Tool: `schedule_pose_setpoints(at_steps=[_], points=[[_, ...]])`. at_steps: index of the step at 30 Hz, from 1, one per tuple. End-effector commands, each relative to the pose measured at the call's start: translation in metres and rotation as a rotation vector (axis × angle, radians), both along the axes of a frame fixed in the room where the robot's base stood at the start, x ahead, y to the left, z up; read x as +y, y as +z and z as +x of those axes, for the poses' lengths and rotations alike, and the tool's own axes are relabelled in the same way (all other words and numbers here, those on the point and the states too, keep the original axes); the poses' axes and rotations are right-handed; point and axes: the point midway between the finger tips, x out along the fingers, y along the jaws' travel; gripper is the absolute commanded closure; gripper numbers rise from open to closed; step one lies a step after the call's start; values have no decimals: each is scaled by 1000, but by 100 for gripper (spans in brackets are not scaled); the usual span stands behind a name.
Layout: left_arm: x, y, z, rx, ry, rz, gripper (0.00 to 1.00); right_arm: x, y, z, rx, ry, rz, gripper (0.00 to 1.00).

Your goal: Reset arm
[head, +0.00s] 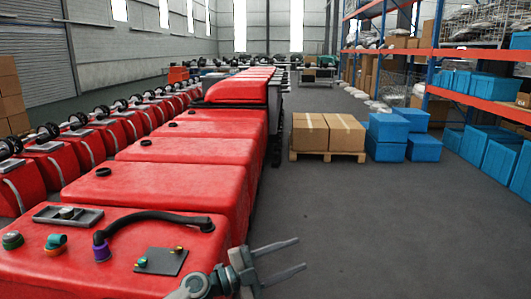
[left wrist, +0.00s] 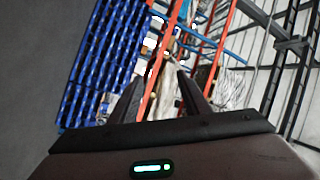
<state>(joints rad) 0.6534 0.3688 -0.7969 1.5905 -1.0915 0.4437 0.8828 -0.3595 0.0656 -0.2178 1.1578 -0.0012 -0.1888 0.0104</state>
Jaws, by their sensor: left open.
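My left gripper (head: 283,262) is at the bottom centre of the head view, beside the right edge of the nearest red tank (head: 105,247). Its two fingers are spread apart with nothing between them. In the left wrist view its dark fingers (left wrist: 158,92) also stand apart and empty. My right gripper is not in view.
More red tanks (head: 185,150) run back in a row, with another row of red units (head: 50,158) to the left. Cardboard boxes (head: 328,132) sit on a pallet beside blue bins (head: 388,127). Shelving (head: 430,75) lines the right. The grey floor (head: 400,220) at front right is clear.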

Motion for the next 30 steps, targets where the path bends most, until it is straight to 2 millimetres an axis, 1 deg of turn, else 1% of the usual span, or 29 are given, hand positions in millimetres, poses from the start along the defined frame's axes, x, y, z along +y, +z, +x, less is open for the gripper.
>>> schedule_pose_setpoints(at_steps=[2, 4, 6, 8, 11, 12, 14, 15, 17, 18, 20, 21, 23, 24, 26, 27, 29, 30], points=[[8, 6, -5, 32, 94, -121, 57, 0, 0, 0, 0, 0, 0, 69], [23, 9, -4, 68, 193, -213, 57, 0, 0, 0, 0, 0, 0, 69], [41, 8, -4, 113, 296, -293, 57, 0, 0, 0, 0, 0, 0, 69], [59, 2, -4, 159, 389, -350, 57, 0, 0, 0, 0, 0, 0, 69], [93, -15, -8, 254, 547, -425, 57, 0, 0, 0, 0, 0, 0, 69], [108, -26, -11, 297, 612, -446, 57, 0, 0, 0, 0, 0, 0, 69], [129, -43, -17, 366, 706, -471, 57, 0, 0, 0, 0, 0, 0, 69], [144, -56, -23, 415, 769, -481, 57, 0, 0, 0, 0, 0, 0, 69], [165, -78, -34, 493, 860, -486, 57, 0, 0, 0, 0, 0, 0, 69], [178, -94, -44, 548, 920, -484, 57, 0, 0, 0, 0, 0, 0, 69], [197, -119, -61, 635, 1003, -473, 57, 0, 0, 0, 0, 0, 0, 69], [209, -136, -75, 695, 1057, -461, 57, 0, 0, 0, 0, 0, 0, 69], [225, -161, -98, 789, 1131, -435, 57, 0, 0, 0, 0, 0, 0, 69], [235, -177, -115, 851, 1176, -412, 57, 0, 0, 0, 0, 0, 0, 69], [248, -200, -143, 945, 1236, -374, 57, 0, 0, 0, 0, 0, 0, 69], [255, -215, -163, 1008, 1271, -343, 57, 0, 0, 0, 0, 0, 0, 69], [264, -234, -194, 1101, 1316, -295, 57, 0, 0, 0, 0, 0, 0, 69], [269, -246, -215, 1161, 1341, -260, 57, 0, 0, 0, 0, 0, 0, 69]])
